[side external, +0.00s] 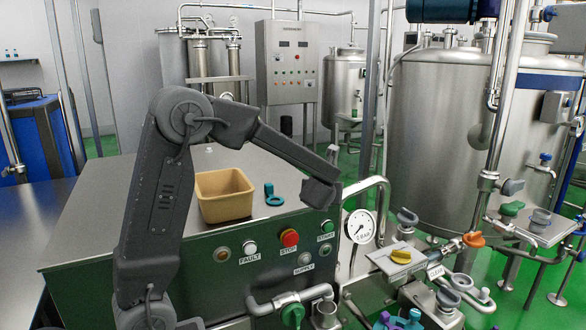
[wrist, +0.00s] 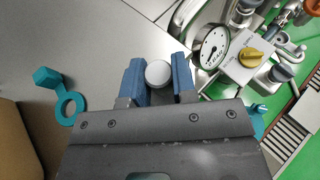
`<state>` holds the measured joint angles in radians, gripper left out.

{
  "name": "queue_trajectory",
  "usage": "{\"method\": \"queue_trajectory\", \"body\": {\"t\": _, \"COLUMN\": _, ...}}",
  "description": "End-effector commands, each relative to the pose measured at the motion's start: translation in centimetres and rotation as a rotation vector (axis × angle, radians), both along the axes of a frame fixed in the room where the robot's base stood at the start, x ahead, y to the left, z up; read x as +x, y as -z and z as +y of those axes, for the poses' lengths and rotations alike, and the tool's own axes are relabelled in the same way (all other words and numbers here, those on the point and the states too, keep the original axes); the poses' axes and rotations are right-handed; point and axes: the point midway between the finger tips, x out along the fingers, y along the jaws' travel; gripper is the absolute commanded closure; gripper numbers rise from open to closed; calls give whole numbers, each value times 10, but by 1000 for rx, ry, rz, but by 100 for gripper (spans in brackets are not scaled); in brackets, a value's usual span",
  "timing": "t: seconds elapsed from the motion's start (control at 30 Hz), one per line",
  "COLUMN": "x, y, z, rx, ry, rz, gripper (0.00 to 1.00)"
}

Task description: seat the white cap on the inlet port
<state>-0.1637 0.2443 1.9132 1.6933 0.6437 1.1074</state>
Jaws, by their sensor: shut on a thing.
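The white cap (wrist: 158,74) shows as a round white top between the blue fingers of my gripper (wrist: 157,65) in the wrist view. My gripper is shut on it. In the side external view, my gripper (side external: 318,194) is above the front right part of the steel cabinet top, and the cap cannot be made out there. An upright open pipe end (side external: 326,313) shows at the bottom of the side view, below and apart from my gripper. I cannot tell whether it is the inlet port.
A tan bin (side external: 225,196) and a teal ringed part (side external: 273,196) rest on the cabinet top (side external: 120,180). A pressure gauge (side external: 360,226), a curved pipe and a yellow handle (side external: 400,257) stand to the right. Buttons, including a red one (side external: 289,238), line the cabinet front.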

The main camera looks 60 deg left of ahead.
Motion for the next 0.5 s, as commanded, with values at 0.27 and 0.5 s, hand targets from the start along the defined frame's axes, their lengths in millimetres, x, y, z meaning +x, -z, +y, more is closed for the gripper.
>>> {"method": "queue_trajectory", "body": {"t": 0.27, "x": 10, "y": 31, "z": -113, "rx": 1, "ry": 228, "rz": 4, "gripper": 100}}
{"method": "queue_trajectory", "body": {"t": 0.5, "x": 0, "y": 58, "z": -190, "rx": 0, "ry": 341, "rz": 4, "gripper": 100}}
